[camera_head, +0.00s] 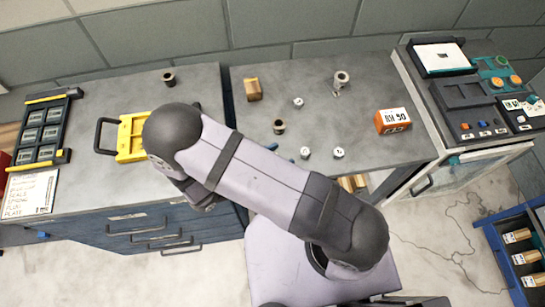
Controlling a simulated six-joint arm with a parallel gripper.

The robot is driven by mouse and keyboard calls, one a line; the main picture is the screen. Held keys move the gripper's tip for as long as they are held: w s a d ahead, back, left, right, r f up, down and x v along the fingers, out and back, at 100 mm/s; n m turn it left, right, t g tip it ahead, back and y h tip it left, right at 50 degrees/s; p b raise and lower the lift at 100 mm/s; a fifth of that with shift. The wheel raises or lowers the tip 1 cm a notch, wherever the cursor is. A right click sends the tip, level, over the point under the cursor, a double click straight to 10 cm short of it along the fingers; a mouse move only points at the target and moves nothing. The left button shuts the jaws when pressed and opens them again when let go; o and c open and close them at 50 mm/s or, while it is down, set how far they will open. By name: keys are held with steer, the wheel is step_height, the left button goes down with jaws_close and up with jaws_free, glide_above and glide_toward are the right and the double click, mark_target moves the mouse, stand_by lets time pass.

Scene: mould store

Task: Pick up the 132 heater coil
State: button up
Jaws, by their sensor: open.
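Several small ring-shaped or cylindrical pieces stand on the grey worktops, and I cannot read a number on any of them. A dark hollow cylinder (169,79) stands at the back of the left worktop. A brownish hollow cylinder (279,127) stands near the middle of the right worktop. A larger pale hollow cylinder (342,79) stands at its back. I cannot tell which of them is the 132 heater coil. My arm reaches across the gap between the worktops, and its own links hide the gripper and its jaws.
A yellow tray with a black handle (131,139) lies partly behind my arm. Small white-topped pieces (339,153) and an orange box marked RH 50 (394,121) stand on the right worktop. A black rack (41,131) is far left. The back left worktop has free room.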

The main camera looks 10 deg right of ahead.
steer(key=shift+x, duration=0.9)
jaws_close()
steer(key=shift+r, duration=0.2)
step_height(320, 180, up, 10)
steer(key=b, duration=0.1)
steer(key=shift+f+b, duration=0.25)
steer(key=shift+b, duration=0.05)
